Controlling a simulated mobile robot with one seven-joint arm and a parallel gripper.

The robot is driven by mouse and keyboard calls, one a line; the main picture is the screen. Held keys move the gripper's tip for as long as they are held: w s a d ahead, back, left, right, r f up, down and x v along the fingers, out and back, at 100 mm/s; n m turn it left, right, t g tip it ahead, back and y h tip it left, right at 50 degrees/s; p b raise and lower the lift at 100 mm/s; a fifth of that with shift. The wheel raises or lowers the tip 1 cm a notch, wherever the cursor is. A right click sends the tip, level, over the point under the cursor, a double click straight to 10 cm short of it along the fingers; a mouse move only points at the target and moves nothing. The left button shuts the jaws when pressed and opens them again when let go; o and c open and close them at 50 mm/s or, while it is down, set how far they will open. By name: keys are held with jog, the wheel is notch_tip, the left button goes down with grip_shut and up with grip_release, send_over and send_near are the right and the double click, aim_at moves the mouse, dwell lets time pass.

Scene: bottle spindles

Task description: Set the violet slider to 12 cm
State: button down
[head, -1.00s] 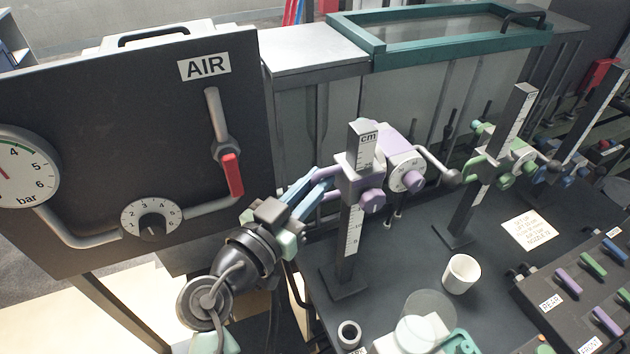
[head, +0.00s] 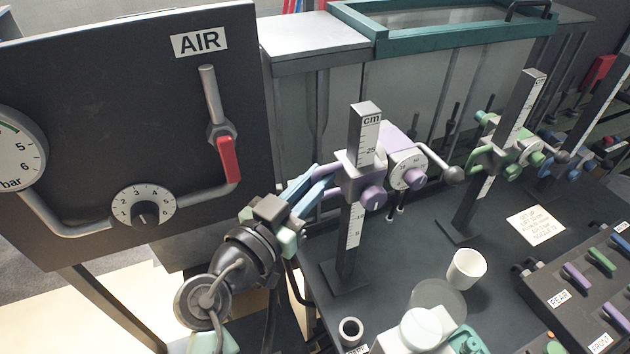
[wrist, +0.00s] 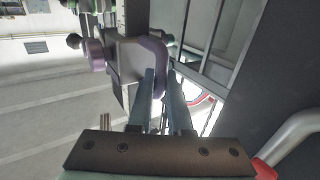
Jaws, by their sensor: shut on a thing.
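The violet slider (head: 356,180) sits on an upright dark post (head: 366,125) with a white cm scale. A stretch of scale shows above the slider, with a mark that looks like 25, and more shows below it. The exact reading is too small to tell. My gripper (head: 325,178) is shut on the slider's violet handle, on the left side of the post. In the wrist view the violet handle (wrist: 154,58) is between the tips of my two blue-grey fingers (wrist: 163,88). A violet knob (head: 373,197) is on the slider's front.
A dark AIR panel (head: 80,100) with a red-handled lever (head: 229,158) stands left of my arm. A green slider post (head: 520,110) is to the right. A white cup (head: 466,268), a glass jar (head: 437,297) and a ring (head: 350,331) stand on the dark bench.

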notch_tip(320, 180, down, 10)
jog(key=b, duration=1)
jog(key=shift+f+b, duration=0.2)
jog(key=shift+b, duration=0.2)
jog(key=c, duration=1.1)
grip_release()
jog(key=shift+r, duration=0.1)
jog(key=b+v, duration=0.1)
jog(key=v, duration=1.1)
jog(key=shift+s+a+b, duration=0.2)
jog(key=shift+s+b, duration=0.15)
